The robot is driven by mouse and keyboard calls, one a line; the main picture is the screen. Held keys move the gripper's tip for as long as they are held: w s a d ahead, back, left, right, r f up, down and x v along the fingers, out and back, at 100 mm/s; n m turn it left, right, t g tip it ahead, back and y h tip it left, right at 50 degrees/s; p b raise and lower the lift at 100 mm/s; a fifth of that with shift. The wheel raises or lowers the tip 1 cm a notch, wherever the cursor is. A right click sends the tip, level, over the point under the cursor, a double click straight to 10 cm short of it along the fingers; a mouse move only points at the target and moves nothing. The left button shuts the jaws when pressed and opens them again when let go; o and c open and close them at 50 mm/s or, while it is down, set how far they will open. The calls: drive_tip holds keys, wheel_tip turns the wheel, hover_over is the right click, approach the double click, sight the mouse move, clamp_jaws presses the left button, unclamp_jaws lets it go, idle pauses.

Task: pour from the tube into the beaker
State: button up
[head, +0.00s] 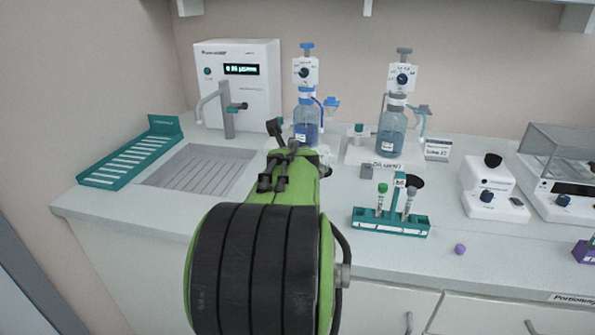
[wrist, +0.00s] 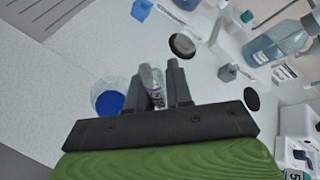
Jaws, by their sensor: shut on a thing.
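My gripper (wrist: 158,76) is shut on a clear tube (wrist: 154,90), which shows between its two fingers in the wrist view. How far the tube is tilted, and what is in it, I cannot tell. A clear round beaker (wrist: 110,98) with blue in it stands on the white counter just left of the fingers in the wrist view. The tube appears beside the beaker, not over it. In the head view, my own arm hides the gripper and tube, and I cannot make out the beaker there.
A teal rack (head: 391,222) holds a green-capped tube (head: 382,195) and another tube (head: 408,204). A purple cap (head: 460,249) lies on the counter. Two dispenser bottles (head: 306,128) (head: 392,130) stand behind, a sink (head: 200,170) lies left, and small instruments (head: 490,190) stand right.

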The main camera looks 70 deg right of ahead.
drive_tip(key=shift+w+a+r+m+t, duration=0.15)
drive_tip(key=shift+w+r+m+t, duration=0.15)
drive_tip(key=shift+m+t, duration=0.2)
drive_tip(key=s+m+t, duration=0.1)
drive_tip(key=s+d+m+t, duration=0.1)
drive_tip(key=s+m+t, duration=0.1)
drive_tip(key=shift+r, duration=0.1)
